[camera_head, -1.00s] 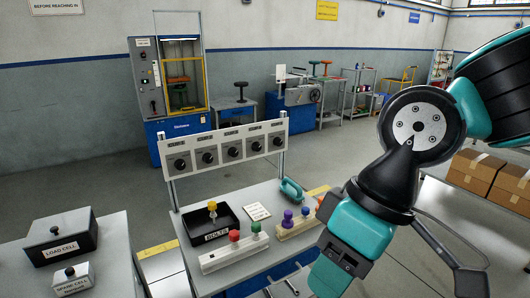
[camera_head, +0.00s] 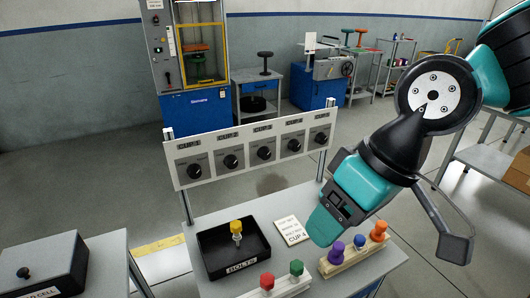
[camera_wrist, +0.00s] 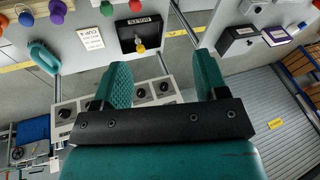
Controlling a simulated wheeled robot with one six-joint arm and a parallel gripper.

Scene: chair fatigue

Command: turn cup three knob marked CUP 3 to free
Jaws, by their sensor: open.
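A white panel (camera_head: 251,171) on two posts carries a row of several black knobs. The middle knob (camera_head: 264,153) is third from either end. In the head view my gripper (camera_head: 326,226) hangs right of and lower than the panel, apart from the knobs.
Below the panel, a bench holds a black BOLTS tray (camera_head: 207,263) with a yellow-topped bolt (camera_head: 236,230), a CUP card (camera_head: 292,230) and colored knobs on rails. A teal ring-shaped handle (camera_wrist: 42,57) also lies there. A left table holds a LOAD CELL box (camera_head: 45,268).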

